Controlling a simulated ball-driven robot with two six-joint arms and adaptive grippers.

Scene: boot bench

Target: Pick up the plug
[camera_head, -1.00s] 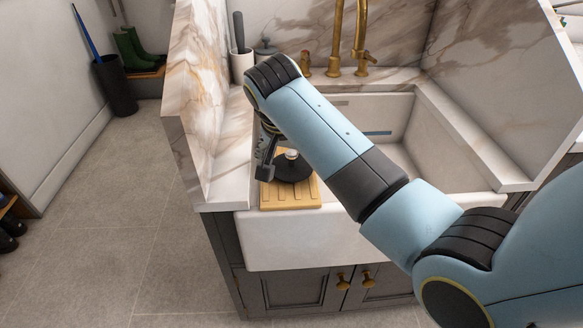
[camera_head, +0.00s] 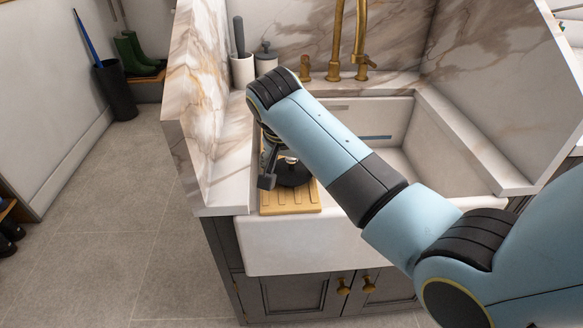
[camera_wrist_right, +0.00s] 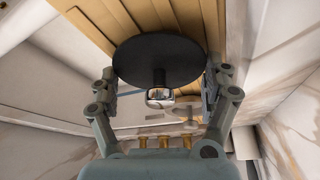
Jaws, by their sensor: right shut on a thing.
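The plug is a black disc with a short stem and a silver knob. In the head view the plug (camera_head: 293,175) is at the wooden board (camera_head: 290,205) on the sink's left front corner. In the right wrist view the plug (camera_wrist_right: 160,58) sits between the fingers, its rim against both. My right gripper (camera_wrist_right: 160,85) is shut on it. In the head view my right gripper (camera_head: 279,173) points down at the plug, one finger showing on its left and the rest hidden by my arm. I cannot tell whether the plug touches the board. My left gripper is not in view.
The white sink (camera_head: 300,245) has brass taps (camera_head: 335,50) behind it. A marble side wall (camera_head: 205,120) rises close to the left of the board. A white pot (camera_head: 242,70) and a jar (camera_head: 265,60) stand at the back left. Open floor lies left.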

